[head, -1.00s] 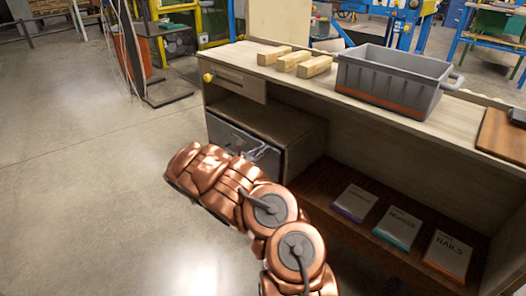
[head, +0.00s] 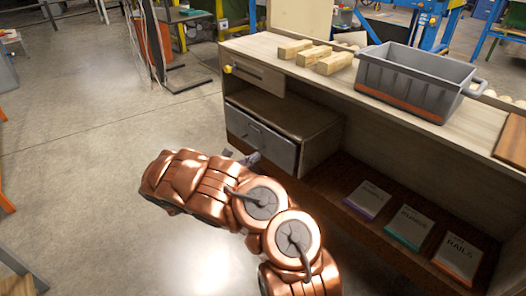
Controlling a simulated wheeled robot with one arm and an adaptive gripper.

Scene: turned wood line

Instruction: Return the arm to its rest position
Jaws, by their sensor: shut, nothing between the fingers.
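My copper-coloured arm (head: 195,190) reaches across the lower middle of the head view, bent at two round joints. Only a small grey part of my gripper (head: 252,158) shows past the arm, just below the grey drawer front; the rest is hidden behind the arm. It is shut, and nothing is seen held in it. The gripper is low in front of the workbench (head: 440,118), apart from the things on its top.
A grey bin (head: 415,85) and three wood blocks (head: 314,55) stand on the bench. Three labelled boxes (head: 409,225) lie on the low shelf. Open floor (head: 90,165) is at left.

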